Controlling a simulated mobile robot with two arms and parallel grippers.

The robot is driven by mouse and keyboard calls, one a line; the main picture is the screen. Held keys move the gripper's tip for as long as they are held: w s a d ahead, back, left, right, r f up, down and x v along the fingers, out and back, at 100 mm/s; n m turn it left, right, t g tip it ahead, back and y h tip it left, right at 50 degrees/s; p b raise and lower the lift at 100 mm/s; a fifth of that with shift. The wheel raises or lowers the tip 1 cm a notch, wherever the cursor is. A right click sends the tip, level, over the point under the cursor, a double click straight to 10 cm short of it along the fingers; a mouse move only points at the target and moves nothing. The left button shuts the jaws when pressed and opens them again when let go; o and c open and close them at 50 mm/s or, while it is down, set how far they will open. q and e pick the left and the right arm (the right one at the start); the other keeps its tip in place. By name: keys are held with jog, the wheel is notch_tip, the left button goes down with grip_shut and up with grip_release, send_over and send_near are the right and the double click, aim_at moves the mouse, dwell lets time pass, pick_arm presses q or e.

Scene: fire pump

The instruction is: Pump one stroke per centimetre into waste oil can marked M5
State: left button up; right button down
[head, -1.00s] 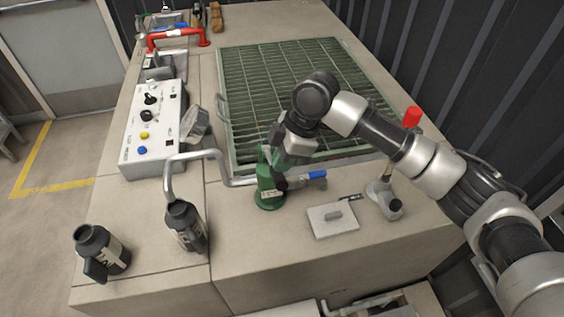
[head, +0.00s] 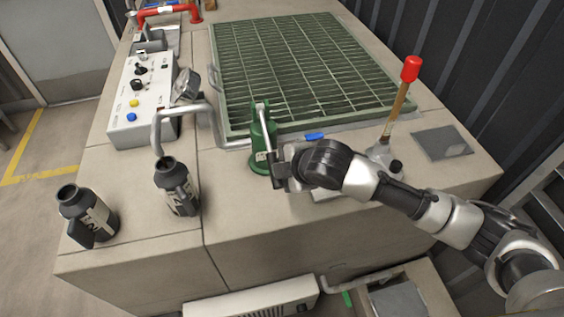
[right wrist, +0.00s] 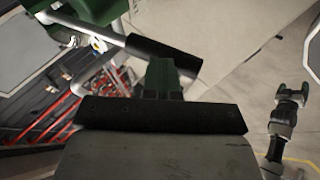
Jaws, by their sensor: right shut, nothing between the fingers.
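The green pump (head: 259,150) stands on the bench in the head view, with a pale lever at its top and front. Its grey pipe (head: 184,109) bends left and down to the mouth of a dark can (head: 178,186). A second dark can (head: 88,214) stands further left. Both have pale labels too small to read surely. My right gripper (head: 276,172) is shut and empty, just right of and in front of the pump, close to the lever.
A white control box (head: 142,98) with knobs and a tilted gauge (head: 186,86) stand at the left. A green grate (head: 300,70) fills the back. A red-topped wooden handle (head: 404,85) stands upright at the right. A blue part (head: 314,136) lies behind my wrist.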

notch_tip(320, 180, down, 2)
jog(key=shift+w+f, duration=0.1)
jog(key=shift+w, duration=0.05)
pick_arm(q)
jog(key=shift+s+f+b, duration=0.3)
jog(key=shift+s+f, duration=0.2)
jog(key=shift+s, duration=0.05)
pick_arm(e)
jog(key=shift+f, duration=0.35)
